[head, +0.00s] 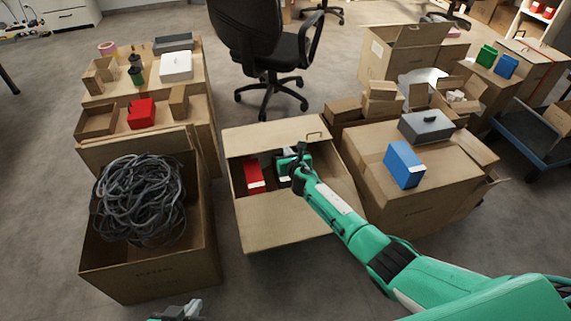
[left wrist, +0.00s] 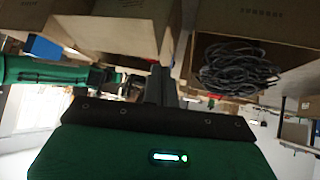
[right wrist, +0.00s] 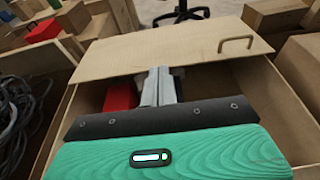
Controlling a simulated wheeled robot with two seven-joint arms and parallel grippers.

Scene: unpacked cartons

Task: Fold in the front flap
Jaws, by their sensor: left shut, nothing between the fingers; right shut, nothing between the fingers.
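The open carton (head: 240,205) stands on the floor in the middle of the head view. Its far flap (head: 262,137) has a handle-shaped loop at its right and also shows in the right wrist view (right wrist: 150,55). A broad near panel (head: 290,228) faces me; I cannot tell whether it is flap or wall. A red box (head: 254,177) lies inside. My right gripper (head: 301,150) is shut and empty over the opening, by the far flap's near edge; whether it touches is unclear. My left gripper (head: 190,308) is shut and empty at the bottom edge, front of the cable carton.
A carton of grey cables (head: 140,200) stands at the left. A closed carton (head: 400,200) with a blue box (head: 404,164) and a grey box (head: 426,126) stands close at the right. An office chair (head: 262,50) is behind. Floor is clear in front of the middle carton.

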